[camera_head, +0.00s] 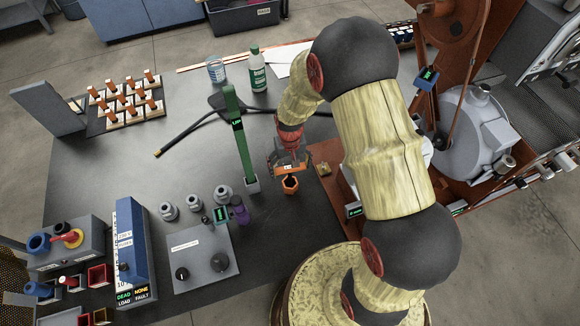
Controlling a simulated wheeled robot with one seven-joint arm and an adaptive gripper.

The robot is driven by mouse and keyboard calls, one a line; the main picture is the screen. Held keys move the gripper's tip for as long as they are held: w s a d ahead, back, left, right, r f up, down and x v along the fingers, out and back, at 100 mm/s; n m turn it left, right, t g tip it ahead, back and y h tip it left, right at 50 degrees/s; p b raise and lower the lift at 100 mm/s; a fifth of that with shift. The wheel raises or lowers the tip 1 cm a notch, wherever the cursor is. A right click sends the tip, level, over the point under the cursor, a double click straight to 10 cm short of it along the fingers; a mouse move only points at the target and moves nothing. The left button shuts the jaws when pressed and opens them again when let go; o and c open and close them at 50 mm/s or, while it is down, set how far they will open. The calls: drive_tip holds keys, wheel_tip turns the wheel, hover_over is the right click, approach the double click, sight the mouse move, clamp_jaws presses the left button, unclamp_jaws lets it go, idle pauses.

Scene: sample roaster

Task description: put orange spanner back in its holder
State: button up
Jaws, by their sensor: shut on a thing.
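My gripper (289,163) points down over the front right part of the grey table. It is shut on an orange thing that I take to be the orange spanner (290,184). A hexagonal orange outline with a dark middle shows just below the fingers. The fingers and wrist hide much of the grip, and I cannot tell whether this part touches the table. I cannot make out the spanner's holder for certain. A green upright post (239,140) with a small display stands just left of my gripper.
A rack with several orange-topped pieces (128,98) stands at the back left. A green-labelled bottle (257,72) and a jar (216,71) stand at the back. Grey knobs, a purple item (239,209) and a control box (200,258) are front left. The roaster (475,135) is right.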

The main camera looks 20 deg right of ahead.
drive_tip(key=o, duration=1.6)
drive_tip(key=shift+r, duration=0.1)
wheel_tip(320, 180, up, 12)
drive_tip(key=shift+f, duration=0.1)
